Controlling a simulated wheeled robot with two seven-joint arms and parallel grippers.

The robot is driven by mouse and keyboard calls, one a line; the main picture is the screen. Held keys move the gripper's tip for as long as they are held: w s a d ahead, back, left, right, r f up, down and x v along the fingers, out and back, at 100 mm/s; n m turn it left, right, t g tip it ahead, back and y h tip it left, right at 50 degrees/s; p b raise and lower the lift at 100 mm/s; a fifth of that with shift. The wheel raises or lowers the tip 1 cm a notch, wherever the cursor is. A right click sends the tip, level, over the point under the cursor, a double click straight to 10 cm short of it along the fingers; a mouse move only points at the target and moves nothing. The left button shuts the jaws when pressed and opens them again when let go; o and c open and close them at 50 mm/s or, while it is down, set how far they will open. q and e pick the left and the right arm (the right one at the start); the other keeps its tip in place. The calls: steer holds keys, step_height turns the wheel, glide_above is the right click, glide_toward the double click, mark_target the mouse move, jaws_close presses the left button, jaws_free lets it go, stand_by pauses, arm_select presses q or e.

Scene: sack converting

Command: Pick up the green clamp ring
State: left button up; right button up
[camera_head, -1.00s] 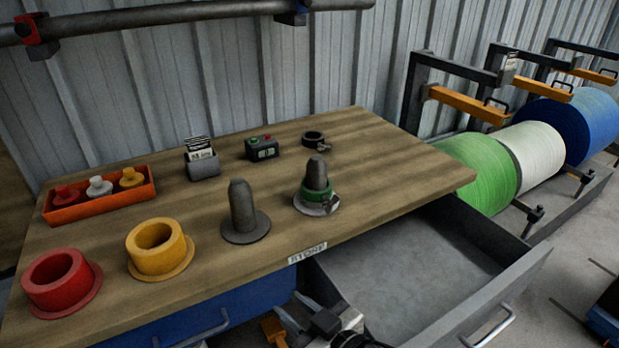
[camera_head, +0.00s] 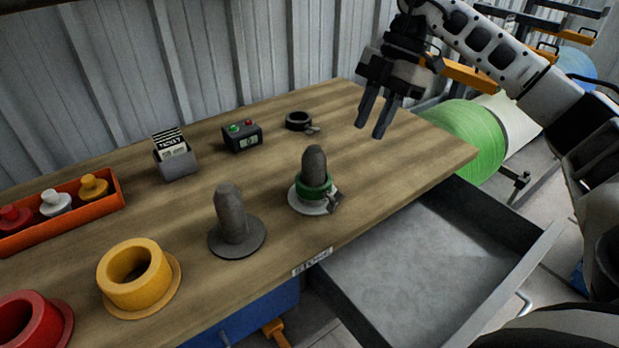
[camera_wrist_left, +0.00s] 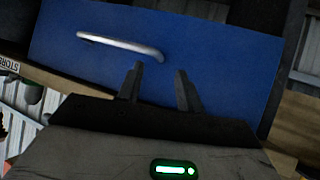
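The green clamp ring (camera_head: 314,189) sits around the base of a dark grey post (camera_head: 314,162), on a pale round flange (camera_head: 303,205). Its metal latch (camera_head: 333,202) points to the right. My right gripper (camera_head: 370,122) hangs above the right rear part of the table, right of the ring and apart from it. Its two fingers point down with a narrow gap between them, and nothing is in it. My left gripper (camera_wrist_left: 159,83) shows in the left wrist view, fingers apart and empty, before a blue drawer front (camera_wrist_left: 200,60).
A bare grey post (camera_head: 231,214), a yellow collar (camera_head: 138,279) and a red collar (camera_head: 28,322) stand left of the ring. A black clamp ring (camera_head: 299,121) lies behind. An open grey drawer (camera_head: 430,250) juts out at the front right.

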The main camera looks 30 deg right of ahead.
glide_above(341, 193)
steer(key=d, duration=0.2)
step_height(341, 193, down, 9)
steer(key=shift+f, duration=0.1)
steer(key=shift+x, duration=2.6)
steer(key=shift+w, duration=0.25)
jaws_close()
